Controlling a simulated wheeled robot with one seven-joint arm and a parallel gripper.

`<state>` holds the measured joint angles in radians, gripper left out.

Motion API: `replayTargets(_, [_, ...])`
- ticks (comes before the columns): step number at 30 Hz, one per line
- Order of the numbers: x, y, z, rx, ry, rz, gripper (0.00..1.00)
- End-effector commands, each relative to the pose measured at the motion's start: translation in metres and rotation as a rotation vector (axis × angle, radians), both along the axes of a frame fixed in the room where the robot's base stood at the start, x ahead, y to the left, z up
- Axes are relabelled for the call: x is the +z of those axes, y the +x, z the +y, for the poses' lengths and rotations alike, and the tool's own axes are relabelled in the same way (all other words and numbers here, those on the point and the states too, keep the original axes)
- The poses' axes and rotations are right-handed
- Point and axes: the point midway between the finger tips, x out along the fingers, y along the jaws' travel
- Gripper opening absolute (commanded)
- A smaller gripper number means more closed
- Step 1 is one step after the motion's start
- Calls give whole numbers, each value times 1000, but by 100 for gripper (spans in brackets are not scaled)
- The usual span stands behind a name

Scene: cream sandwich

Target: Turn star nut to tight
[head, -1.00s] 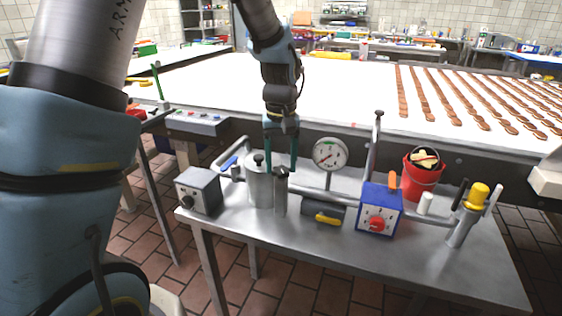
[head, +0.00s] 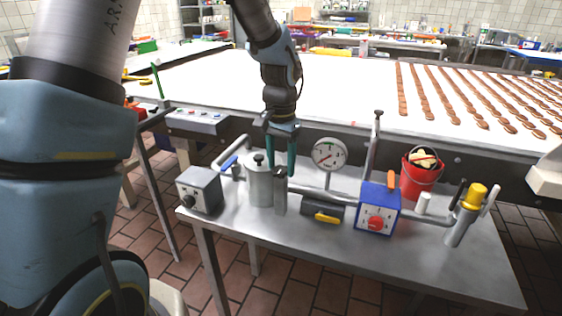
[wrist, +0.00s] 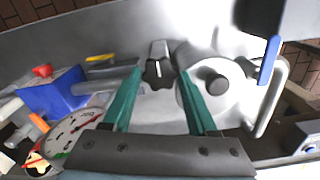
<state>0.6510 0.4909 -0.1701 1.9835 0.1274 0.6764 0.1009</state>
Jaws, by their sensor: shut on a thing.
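The star nut (wrist: 158,73) is a dark, lobed knob with a white line on its top, seen in the wrist view. It sits on a short grey post (head: 280,195) beside a steel cylinder (head: 260,184) with a black knob. My gripper (head: 281,168) points down over the post. In the wrist view its two green fingers (wrist: 160,78) stand on either side of the nut, shut on it. The white line points roughly up and down in that view. In the head view the nut is mostly hidden between the fingers.
A round gauge (head: 329,154), a blue box with a red knob (head: 378,208), a yellow-handled valve (head: 328,217) and a grey box (head: 200,189) crowd the steel table (head: 440,260). A red bucket (head: 421,176) stands right. The conveyor (head: 330,90) runs behind.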

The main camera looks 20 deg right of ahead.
Motion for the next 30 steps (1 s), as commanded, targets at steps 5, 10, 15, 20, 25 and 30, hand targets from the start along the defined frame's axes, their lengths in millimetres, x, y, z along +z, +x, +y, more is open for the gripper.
replayTargets(5, [0,-1,0,-23,1,2,3])
replayTargets(10, [0,-1,0,-29,1,2,3])
replayTargets(15, [0,-1,0,-28,2,1,3])
replayTargets(20, [0,-1,0,-28,2,1,71])
replayTargets(25, [0,0,0,-26,1,1,88])
replayTargets(30, [0,0,0,-26,1,1,88])
